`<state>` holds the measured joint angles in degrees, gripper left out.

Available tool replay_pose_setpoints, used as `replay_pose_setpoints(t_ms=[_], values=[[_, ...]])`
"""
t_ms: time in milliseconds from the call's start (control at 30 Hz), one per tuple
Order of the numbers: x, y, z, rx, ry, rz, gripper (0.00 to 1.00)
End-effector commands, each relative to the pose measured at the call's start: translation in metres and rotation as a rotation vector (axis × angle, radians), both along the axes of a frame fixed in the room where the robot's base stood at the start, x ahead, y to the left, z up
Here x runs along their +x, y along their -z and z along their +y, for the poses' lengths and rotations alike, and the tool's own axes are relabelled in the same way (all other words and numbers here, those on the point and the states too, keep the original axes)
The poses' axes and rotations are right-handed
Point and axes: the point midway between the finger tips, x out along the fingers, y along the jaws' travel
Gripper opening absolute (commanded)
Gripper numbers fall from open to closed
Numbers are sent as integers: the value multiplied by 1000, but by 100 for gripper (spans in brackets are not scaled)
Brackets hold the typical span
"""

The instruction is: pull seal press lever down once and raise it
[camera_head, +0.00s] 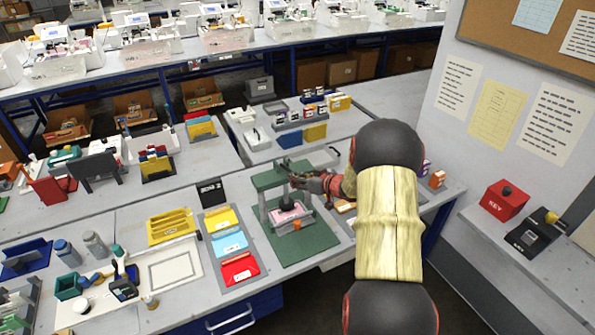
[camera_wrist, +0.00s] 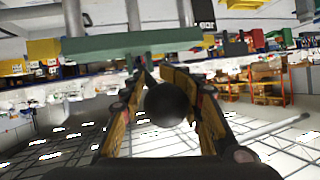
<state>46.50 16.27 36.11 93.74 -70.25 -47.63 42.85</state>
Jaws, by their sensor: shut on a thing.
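The seal press (camera_head: 308,241) stands on the table, with a green base, grey posts and a green top plate. A dark stamp head hangs over a pinkish piece on its base. My gripper (camera_head: 297,180) is at the right side of the press's top, at about top-plate height. In the wrist view my gripper (camera_wrist: 166,90) has its fingers around the black ball knob (camera_wrist: 167,104) of the lever and is shut on it. The green top plate (camera_wrist: 150,44) shows behind the knob. The lever's rod is mostly hidden by my gripper in the head view.
Yellow, blue and red trays (camera_head: 240,268) lie left of the press. A small black box (camera_head: 211,191) stands behind them. A red key box (camera_head: 504,199) is on the right-hand counter. My arm covers the table right of the press.

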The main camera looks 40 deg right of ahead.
Motion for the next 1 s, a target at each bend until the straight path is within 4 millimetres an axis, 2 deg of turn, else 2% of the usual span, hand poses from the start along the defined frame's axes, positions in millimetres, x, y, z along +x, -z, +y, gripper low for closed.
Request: replay_pose_setpoints(t_ms=[33, 600, 1000], values=[[2, -7, 10, 11, -20, 21, 0], [14, -33, 8, 57, -22, 214, 0], [24, -47, 3, 53, -19, 209, 0]])
